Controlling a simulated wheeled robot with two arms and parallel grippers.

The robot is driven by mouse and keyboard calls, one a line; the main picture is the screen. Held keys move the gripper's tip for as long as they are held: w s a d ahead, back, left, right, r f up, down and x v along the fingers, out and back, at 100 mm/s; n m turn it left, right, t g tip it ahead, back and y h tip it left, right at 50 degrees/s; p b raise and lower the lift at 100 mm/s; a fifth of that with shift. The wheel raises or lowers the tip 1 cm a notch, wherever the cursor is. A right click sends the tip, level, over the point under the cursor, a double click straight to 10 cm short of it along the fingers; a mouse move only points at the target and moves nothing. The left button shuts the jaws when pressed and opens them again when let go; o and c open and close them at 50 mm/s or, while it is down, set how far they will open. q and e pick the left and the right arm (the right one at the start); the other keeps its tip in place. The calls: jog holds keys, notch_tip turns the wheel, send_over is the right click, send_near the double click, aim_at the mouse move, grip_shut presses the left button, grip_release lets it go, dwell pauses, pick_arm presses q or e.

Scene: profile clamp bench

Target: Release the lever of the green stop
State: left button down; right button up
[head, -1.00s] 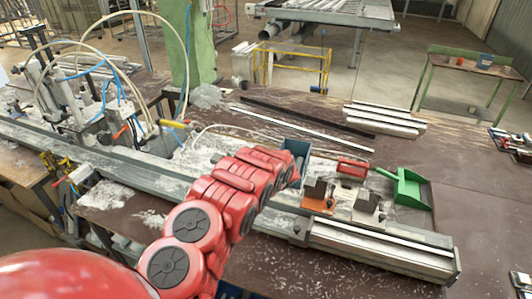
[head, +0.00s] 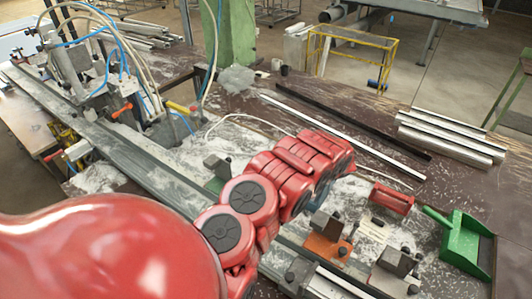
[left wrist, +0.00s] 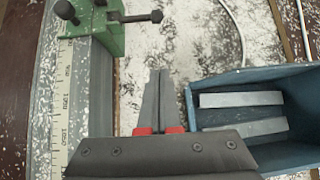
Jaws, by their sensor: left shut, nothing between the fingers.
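The green stop (left wrist: 97,25) sits on the rail beside a printed scale at the upper left of the left wrist view. Its dark lever (left wrist: 137,17) sticks out to the right and ends in a round knob. In the head view the green stop (head: 216,174) is partly hidden behind my red left arm. My left gripper (left wrist: 162,74) is shut and empty, below and right of the lever and apart from it. The head view does not show its fingertips clearly. My right gripper is not in view.
A blue bin (left wrist: 200,92) holding grey plates is close to the right of my left gripper. An orange stop (head: 322,249) and a grey stop (head: 392,276) stand further along the rail. A red object (head: 392,199) and a green dustpan (head: 466,240) lie behind them.

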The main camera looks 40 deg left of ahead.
pick_arm(q)
jog(key=shift+s, duration=0.1)
jog(key=b+x, duration=0.3)
jog(key=x, duration=0.7)
jog(key=shift+a+f, duration=0.15)
jog(key=shift+f, duration=0.25)
jog(key=r+p, duration=0.2)
jog(key=a+r+p, duration=0.1)
jog(key=r, duration=0.1)
jog(key=shift+s+a+r+p, duration=0.1)
jog(key=shift+a+r+p, duration=0.15)
jog(key=shift+p, duration=0.15)
jog(key=shift+f, duration=0.1)
jog(key=shift+a, duration=0.1)
